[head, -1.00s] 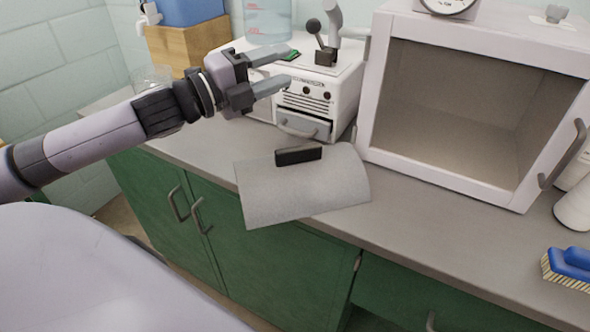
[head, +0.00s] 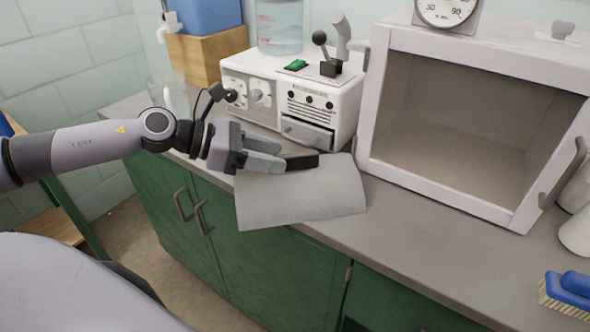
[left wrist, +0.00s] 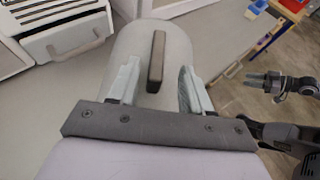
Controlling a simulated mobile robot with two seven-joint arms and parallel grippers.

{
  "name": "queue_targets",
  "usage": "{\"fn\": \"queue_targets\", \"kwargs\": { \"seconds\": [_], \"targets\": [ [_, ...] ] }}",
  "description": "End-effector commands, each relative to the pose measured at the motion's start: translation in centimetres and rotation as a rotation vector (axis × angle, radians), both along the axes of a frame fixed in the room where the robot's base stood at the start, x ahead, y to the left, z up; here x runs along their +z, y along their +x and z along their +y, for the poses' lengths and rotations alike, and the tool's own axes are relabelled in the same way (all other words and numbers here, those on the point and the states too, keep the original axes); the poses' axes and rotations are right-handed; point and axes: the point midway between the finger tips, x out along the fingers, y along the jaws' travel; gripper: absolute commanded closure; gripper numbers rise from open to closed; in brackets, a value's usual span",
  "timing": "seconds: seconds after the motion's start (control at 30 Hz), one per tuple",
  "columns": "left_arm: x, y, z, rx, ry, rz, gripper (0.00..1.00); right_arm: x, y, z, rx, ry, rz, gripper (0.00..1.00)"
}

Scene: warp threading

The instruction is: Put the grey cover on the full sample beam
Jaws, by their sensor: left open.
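The grey cover (head: 300,200) is a curved grey sheet on the counter, reaching over its front edge. A dark bar-shaped handle (head: 303,161) stands on it near the back. In the left wrist view the dark handle (left wrist: 156,62) lies between my spread fingers, with a gap on each side. My left gripper (head: 282,158) is open and low over the cover, with its fingertips at the handle's left end. My right gripper (left wrist: 258,81) shows small at the right of the left wrist view, its fingers apart and empty. I cannot make out a full sample beam.
A white instrument box (head: 345,105) with a lever stands behind the cover. A large open-fronted white cabinet (head: 375,100) stands to the right. A blue brush (head: 568,290) lies at the far right. The counter (head: 410,215) between cover and brush is clear.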

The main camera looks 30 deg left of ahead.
Motion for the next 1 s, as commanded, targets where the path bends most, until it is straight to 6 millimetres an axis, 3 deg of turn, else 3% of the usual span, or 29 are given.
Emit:
{"fn": "queue_targets", "kwargs": {
  "seconds": [0.6, 0.9, 0.93, 1.0],
  "targets": [
    [-1.8, 3.5, -3.4, 0.002, -0.005, -0.001, 0.51, 1.3, -0.3, -0.5, -0.014, -0.009, -0.003, 0.57],
    [-2.1, 3.7, -3.6, 0.002, -0.002, 0.000, 0.51, 0.9, -0.6, -0.6, -0.014, -0.013, 0.006, 0.57],
    [-2.1, 3.7, -3.6, 0.002, -0.002, 0.000, 0.54, 0.9, -0.6, -0.6, -0.014, -0.013, 0.006, 0.57],
    [-2.1, 3.7, -3.6, 0.002, -0.002, 0.000, 0.77, 0.8, -0.6, -0.6, -0.012, -0.013, 0.007, 0.57]
  ]
}}
